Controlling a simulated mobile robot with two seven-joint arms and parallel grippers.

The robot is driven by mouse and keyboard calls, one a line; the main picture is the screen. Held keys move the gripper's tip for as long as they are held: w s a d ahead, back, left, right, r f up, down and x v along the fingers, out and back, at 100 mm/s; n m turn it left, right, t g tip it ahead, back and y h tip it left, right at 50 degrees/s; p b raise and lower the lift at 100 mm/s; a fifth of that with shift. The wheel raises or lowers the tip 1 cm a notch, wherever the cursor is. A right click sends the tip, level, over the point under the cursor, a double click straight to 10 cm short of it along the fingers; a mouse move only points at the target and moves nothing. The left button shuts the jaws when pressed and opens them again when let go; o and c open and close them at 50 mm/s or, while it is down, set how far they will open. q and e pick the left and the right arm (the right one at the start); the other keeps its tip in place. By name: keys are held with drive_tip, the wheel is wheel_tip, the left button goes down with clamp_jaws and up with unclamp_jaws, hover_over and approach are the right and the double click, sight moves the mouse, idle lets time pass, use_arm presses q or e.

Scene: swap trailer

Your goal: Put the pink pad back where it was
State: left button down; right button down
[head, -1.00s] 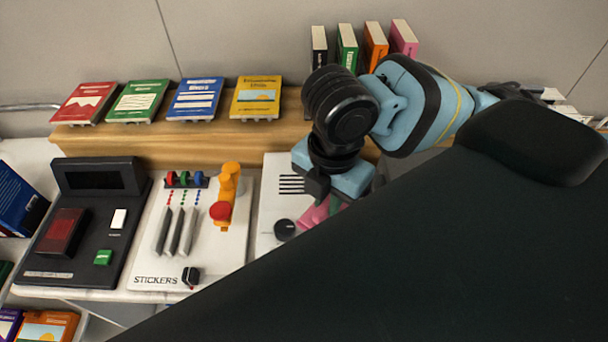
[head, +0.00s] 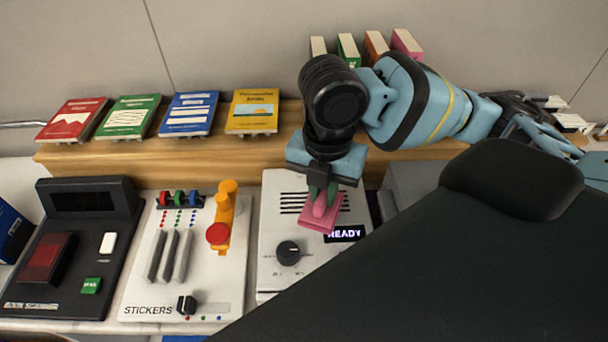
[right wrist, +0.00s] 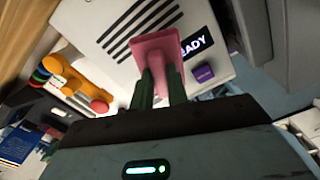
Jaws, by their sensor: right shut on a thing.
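The pink pad (head: 322,216) is a flat pink block with a raised grip, seen in the head view above the white machine (head: 275,260) with the "READY" display. My right gripper (head: 320,192) is shut on the pad's grip, with the pad hanging below its fingers. In the right wrist view the pad (right wrist: 158,48) shows between the two dark green fingers (right wrist: 158,85), in front of the machine's slots. I cannot tell how far the pad is above the machine. My left gripper is not in view.
Left of the white machine stands the stickers panel (head: 136,275) with an orange arm (head: 227,205). Further left is a black stamping console (head: 75,285). A wooden shelf (head: 180,153) behind holds several books. A grey box (head: 412,182) stands right of the machine.

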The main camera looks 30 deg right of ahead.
drive_tip(key=w, duration=0.2)
drive_tip(key=w+d, duration=0.1)
drive_tip(key=w, duration=0.4)
drive_tip(key=shift+d+f, duration=0.3)
drive_tip(key=shift+d, duration=0.05)
wheel_tip(320, 180, down, 3)
drive_tip(key=shift+w+d+f+b, duration=0.1)
drive_tip(key=shift+b, duration=0.3)
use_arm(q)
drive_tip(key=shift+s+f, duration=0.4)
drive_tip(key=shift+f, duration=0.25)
use_arm(e)
drive_tip(key=shift+f, duration=0.2)
drive_tip(key=shift+f, duration=0.1)
drive_tip(key=c, duration=1.4)
unclamp_jaws()
